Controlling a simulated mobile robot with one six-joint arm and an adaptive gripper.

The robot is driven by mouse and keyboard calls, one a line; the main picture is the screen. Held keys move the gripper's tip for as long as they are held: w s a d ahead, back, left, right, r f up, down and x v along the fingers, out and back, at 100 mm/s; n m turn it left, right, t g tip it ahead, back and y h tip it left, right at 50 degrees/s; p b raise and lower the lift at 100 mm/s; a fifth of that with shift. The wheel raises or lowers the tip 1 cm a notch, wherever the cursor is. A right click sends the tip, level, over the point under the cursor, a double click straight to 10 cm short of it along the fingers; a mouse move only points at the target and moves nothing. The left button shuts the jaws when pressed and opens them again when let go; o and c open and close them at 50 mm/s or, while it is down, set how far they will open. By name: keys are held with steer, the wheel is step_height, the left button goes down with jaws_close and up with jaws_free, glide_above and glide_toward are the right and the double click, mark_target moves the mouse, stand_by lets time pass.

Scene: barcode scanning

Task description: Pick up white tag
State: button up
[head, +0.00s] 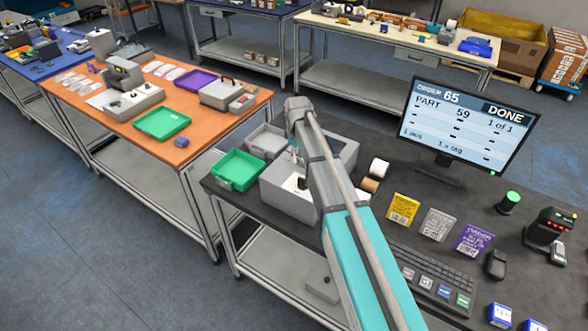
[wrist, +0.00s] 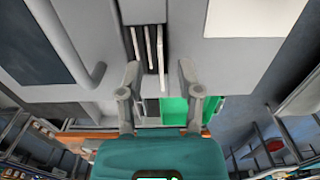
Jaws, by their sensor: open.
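In the wrist view, thin white upright strips (wrist: 160,50) stand in a dark slot of a grey machine. One may be the white tag, seen edge-on; I cannot tell for sure. My gripper (wrist: 159,72) is open, with its two fingers apart on either side of the strips' lower ends. Nothing is visibly held. In the head view, my gripper (head: 294,152) is at the grey machine (head: 285,202) on the dark bench, and my arm hides part of both. A white patch (head: 291,184) shows on the machine beside the arm.
A green tray (head: 238,169) and a grey tray (head: 266,138) sit beside the machine. Tape rolls (head: 378,168) stand to its right. The monitor (head: 466,122) reads "DONE". Yellow (head: 403,209), grey and purple packets lie near the keyboard (head: 432,265). An orange bench (head: 185,155) stands left, across a gap.

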steer(key=shift+f+b, duration=0.5)
steer(key=shift+f, duration=0.25)
